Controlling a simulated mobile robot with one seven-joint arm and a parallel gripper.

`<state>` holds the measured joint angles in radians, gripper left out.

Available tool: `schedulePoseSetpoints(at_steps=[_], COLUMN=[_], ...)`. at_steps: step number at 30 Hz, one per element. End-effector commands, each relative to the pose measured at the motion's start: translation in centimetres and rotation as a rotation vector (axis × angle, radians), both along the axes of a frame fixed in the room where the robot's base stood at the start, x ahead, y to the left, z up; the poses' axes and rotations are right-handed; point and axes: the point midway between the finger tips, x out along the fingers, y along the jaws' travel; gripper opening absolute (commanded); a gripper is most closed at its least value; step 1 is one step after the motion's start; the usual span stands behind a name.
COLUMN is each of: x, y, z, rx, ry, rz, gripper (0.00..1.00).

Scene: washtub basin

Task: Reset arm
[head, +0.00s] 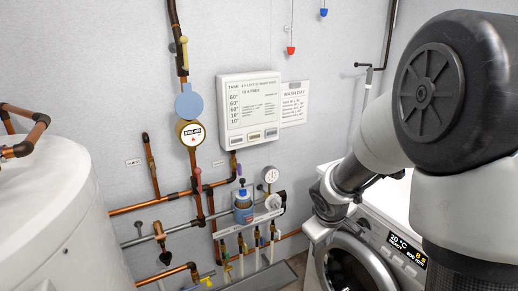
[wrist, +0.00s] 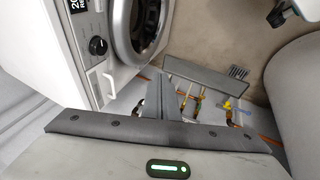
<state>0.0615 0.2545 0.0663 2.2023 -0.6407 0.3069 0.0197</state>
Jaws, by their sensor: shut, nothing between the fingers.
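My gripper (wrist: 159,84) shows in the wrist view as dark fingers pressed together, shut and empty. In the head view my arm comes in from the right and bends down in front of the washing machine (head: 388,262). The end of the arm is near the machine's top left corner, and the fingers cannot be made out there.
A white tank (head: 55,225) fills the left. Copper pipes (head: 145,206) with valves and gauges run along the wall. A blue-labelled bottle (head: 243,208) stands among them. A white panel (head: 249,110) hangs above. A grey trough (wrist: 208,77) lies near the floor.

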Motion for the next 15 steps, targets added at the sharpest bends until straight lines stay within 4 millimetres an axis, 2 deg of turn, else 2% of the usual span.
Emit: schedulePoseSetpoints(at_steps=[1, 6, 10, 15], x=[-1.2, -7.1, -12.0, -16.8], y=[-0.3, -0.7, 0.1, 1.5], z=[3.1, 10.2, 13.6, 15.8], rx=[0.005, 0.071, 0.152, 0.253], ry=[-0.030, -0.078, -0.098, -0.107], rz=[-0.051, -0.229, -0.330, -0.405], gripper=[0.00, 0.00, 0.00, 0.00])
